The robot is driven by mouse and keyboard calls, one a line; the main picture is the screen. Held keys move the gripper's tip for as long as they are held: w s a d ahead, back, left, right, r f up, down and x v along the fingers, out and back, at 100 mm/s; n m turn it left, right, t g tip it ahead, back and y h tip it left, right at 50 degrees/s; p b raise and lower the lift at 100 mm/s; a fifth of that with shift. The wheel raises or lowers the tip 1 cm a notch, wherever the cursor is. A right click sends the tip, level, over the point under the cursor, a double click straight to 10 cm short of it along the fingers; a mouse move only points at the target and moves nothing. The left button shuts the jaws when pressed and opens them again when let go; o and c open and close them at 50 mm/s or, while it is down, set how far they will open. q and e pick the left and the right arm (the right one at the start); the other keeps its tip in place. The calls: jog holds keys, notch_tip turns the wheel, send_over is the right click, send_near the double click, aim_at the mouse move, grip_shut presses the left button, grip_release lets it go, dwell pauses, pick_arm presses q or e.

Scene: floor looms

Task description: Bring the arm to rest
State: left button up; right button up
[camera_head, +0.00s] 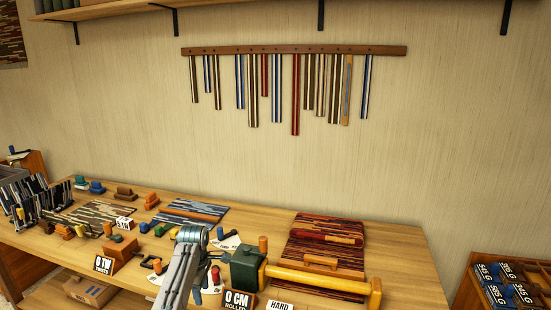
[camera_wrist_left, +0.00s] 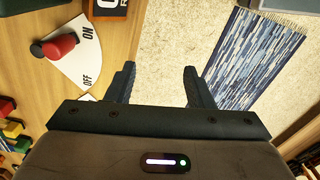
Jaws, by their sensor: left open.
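My left arm (camera_head: 182,268) rises from the bottom of the head view in front of the table's near edge. In that view its fingers are not clear. In the left wrist view my left gripper (camera_wrist_left: 158,78) is open, with two dark fingers apart and nothing between them. The fingers point over pale floor beside the wooden table edge. My right gripper does not show.
A white ON/OFF plate with a red lever (camera_wrist_left: 60,46) lies near the gripper's left side. A blue woven rug (camera_wrist_left: 247,58) is at right. The table (camera_head: 400,262) holds a dark green block (camera_head: 246,268), a yellow roller (camera_head: 325,279) and a red-striped weave (camera_head: 300,250).

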pick_arm(q)
jog(key=s+a+f+m, duration=0.1)
jog(key=s+f+m, duration=0.2)
jog(key=s+f, duration=0.7)
jog(key=s+a+f+m+b, duration=0.15)
jog(key=s+f, duration=0.25)
jog(key=f, duration=1.2)
jog(key=s+a+f+m+p, duration=0.1)
jog(key=s+f+m, duration=0.3)
jog(key=s+f, duration=0.6)
jog(key=s+a+f+m+b, duration=0.1)
jog(key=s+a+f+m, duration=0.1)
jog(key=s+f, duration=0.7)
jog(key=s+a+f+m, duration=0.1)
jog(key=s+f+m, duration=0.2)
jog(key=s+f, duration=0.6)
jog(key=s+a+f+m+t, duration=0.1)
jog(key=s+m, duration=0.3)
jog(key=s, duration=1.9)
jog(key=shift+s+a+f+y, duration=0.35)
jog(key=shift+a+f+y, duration=0.1)
jog(key=shift+a, duration=0.15)
